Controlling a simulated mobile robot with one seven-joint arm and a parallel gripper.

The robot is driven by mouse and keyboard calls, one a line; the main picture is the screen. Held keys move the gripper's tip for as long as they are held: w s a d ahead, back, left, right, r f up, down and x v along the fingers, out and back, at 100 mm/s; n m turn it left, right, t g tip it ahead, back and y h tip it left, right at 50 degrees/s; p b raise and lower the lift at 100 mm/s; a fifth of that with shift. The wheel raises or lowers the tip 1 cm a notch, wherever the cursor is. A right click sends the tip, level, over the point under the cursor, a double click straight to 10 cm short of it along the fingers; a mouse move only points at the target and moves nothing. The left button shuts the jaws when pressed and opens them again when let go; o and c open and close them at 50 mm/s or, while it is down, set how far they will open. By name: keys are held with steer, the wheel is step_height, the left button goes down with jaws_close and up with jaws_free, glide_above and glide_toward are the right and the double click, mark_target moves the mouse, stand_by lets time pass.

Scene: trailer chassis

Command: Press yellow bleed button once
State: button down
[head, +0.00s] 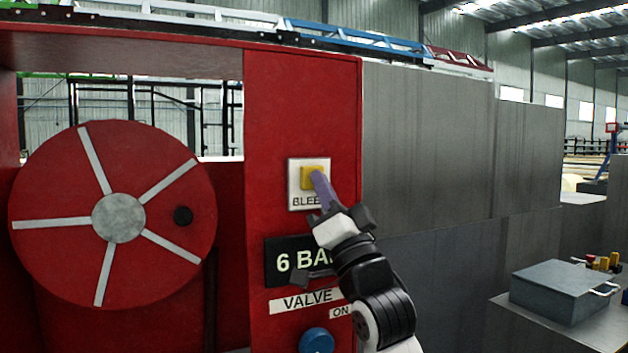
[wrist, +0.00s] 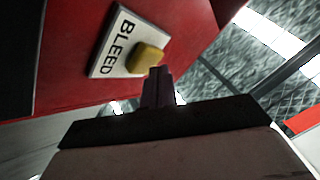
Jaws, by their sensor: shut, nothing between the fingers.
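The yellow bleed button (head: 310,177) sits on a white plate marked BLEED (head: 297,202), on the red panel. My gripper (head: 320,178) is shut and empty, with its fingertips overlapping the lower right part of the button in the head view. In the wrist view the button (wrist: 146,58) is just above and left of the shut fingertips (wrist: 157,72). The fingertips are at or very close to the button; I cannot tell whether they touch it or whether it is pushed in.
Below the plate are a black 6 BAR display (head: 283,262), partly hidden by my gripper, a VALVE label (head: 303,301) and a blue knob (head: 316,341). A red spoked wheel (head: 70,200) stands left. A grey box (head: 558,290) sits on a surface at lower right.

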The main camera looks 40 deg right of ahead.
steer(key=shift+w+d, duration=0.15)
steer(key=shift+w, duration=0.3)
stand_by(0.7)
steer(key=shift+s, duration=0.15)
steer(key=shift+s+a+b, duration=0.25)
steer(key=shift+s+b, duration=0.15)
steer(key=shift+s, duration=0.3)
steer(key=shift+s+a+b, duration=0.2)
steer(key=shift+s, duration=0.6)
steer(key=shift+s+a+b, duration=0.15)
steer(key=shift+s+a, duration=0.05)
steer(key=shift+s, duration=0.65)
steer(key=shift+s+a+b, duration=0.2)
steer(key=shift+s, duration=0.6)
